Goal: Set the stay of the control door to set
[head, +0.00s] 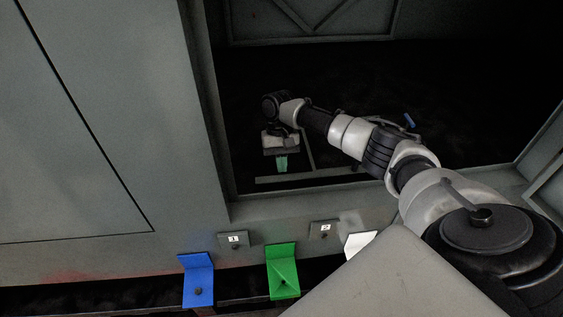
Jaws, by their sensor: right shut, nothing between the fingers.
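My right arm reaches from the lower right into the dark opening of a grey enclosure (210,120). My right gripper (282,163) is at its end, pointing down, with green at the tips; it is shut and empty. It is just above a thin grey bar (315,177) that runs across the lower part of the opening; I cannot tell whether they touch. A second thin bar rises from it beside the gripper. A small blue-tipped piece (409,121) shows behind my arm. I cannot tell which part is the stay or its setting. My left gripper is not in view.
Below the opening are a blue bracket (198,280), a green bracket (283,271) and a partly hidden white one (358,243). Small numbered plates (233,239) sit on the sill. A grey framed panel edge (546,155) stands at the right. The opening's interior is very dark.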

